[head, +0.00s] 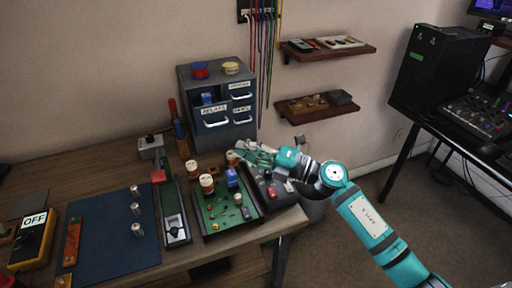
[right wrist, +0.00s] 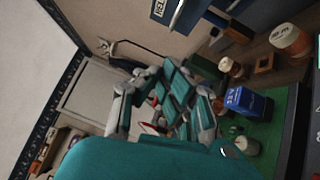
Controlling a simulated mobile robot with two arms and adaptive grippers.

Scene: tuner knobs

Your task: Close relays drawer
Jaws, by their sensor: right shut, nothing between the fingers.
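The grey cabinet (head: 185,83) stands at the back of the bench with several drawers. The relays drawer (head: 214,113), lower left with a white label and handle, sticks out from the cabinet front, with a blue block (head: 207,98) showing at its top. Part of its label and handle shows at the top of the right wrist view (right wrist: 178,14). My right gripper (head: 243,152) is shut and empty, below and right of the drawer front, apart from it, over the back of the green board. Its fingers also show in the right wrist view (right wrist: 160,95). My left gripper is not in view.
A green circuit board (head: 222,214) with capped cylinders and a blue part (head: 231,178) lies in front of the cabinet. A dark device (head: 272,190) is at its right. Colored cables (head: 265,50) hang behind. A blue mat (head: 110,235) lies left.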

